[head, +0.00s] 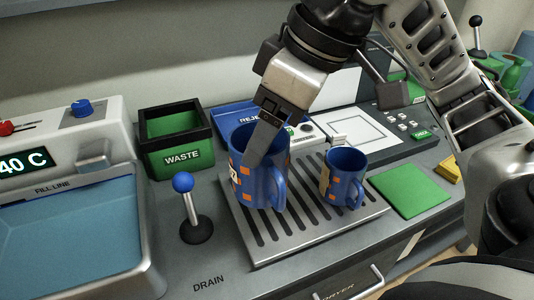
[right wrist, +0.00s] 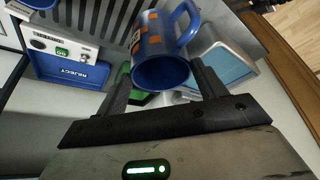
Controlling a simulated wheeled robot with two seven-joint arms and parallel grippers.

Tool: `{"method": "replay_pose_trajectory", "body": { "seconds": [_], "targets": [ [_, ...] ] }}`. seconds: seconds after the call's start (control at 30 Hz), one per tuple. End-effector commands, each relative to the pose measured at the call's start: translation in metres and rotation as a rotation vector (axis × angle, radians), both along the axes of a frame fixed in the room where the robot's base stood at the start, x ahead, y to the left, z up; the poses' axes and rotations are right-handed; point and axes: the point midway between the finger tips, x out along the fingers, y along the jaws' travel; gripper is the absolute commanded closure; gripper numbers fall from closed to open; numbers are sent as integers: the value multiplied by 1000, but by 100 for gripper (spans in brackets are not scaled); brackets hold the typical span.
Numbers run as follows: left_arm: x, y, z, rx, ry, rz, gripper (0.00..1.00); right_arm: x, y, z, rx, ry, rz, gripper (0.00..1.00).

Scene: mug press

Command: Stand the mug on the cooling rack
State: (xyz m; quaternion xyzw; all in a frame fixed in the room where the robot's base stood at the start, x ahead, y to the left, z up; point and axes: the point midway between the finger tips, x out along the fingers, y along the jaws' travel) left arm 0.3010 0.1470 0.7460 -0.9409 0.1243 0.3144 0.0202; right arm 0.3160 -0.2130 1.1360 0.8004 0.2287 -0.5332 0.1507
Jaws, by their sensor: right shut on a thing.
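My right gripper (head: 268,138) comes down from above and is shut on a blue mug (head: 255,187) with orange squares. The mug is upright, its handle towards the right in the head view. In the right wrist view the mug (right wrist: 160,52) sits between the two fingers (right wrist: 163,85), its open rim facing the camera. The mug overlaps the left part of the slotted metal rack (head: 285,240); I cannot tell whether its base touches. A second, smaller-looking blue mug (head: 343,178) with orange squares stands on the rack's right part. My left gripper is not in view.
A blue-knobbed lever (head: 187,200) stands left of the rack. Behind are a green WASTE bin (head: 177,150) and a blue REJECT panel (head: 235,114). A water bath (head: 70,235) is at the left. A green pad (head: 410,190) lies right of the rack.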

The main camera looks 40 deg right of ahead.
Motion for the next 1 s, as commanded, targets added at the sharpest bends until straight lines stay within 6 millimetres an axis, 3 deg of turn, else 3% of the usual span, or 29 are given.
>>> {"method": "replay_pose_trajectory", "body": {
  "seconds": [0.1,0.23,0.43,0.77,1.0],
  "targets": [
    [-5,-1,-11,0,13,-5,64,27,-14,-17,4,6,-9,79],
    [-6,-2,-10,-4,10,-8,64,56,-28,-30,4,7,-8,79],
    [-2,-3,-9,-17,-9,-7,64,85,-42,-65,3,4,-6,79],
    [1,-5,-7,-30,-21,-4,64,106,-52,-92,1,3,-4,79],
    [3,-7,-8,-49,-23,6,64,105,-52,-120,0,-1,-2,79]
  ]
}}
